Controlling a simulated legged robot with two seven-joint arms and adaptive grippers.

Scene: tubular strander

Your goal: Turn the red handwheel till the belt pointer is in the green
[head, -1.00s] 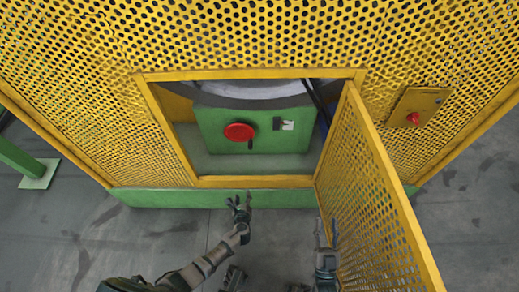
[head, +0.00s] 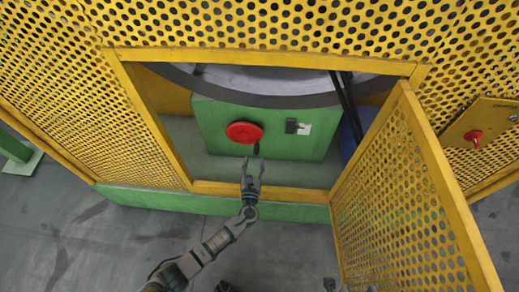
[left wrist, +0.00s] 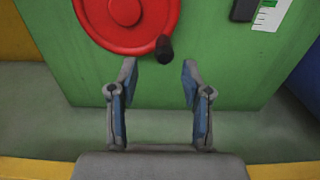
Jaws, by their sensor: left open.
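The red handwheel (head: 244,132) sits on a green machine box behind the open guard doorway. Its dark crank knob (head: 256,149) points down at the lower right of the rim. My left gripper (head: 252,164) is open and empty, just below and in front of the knob. In the left wrist view the wheel (left wrist: 126,12) is cut by the top edge, and the knob (left wrist: 164,49) is above the gap between the open fingers (left wrist: 160,75), apart from them. The belt scale (head: 304,129) is right of the wheel; its pointer is too small to read. My right gripper barely shows at the bottom edge.
A yellow frame (head: 262,190) edges the doorway, its lower bar under my left gripper. The perforated door (head: 395,200) stands swung out on the right. A yellow box with a red switch (head: 473,136) is on the fence at right. Black cables hang right of the green box.

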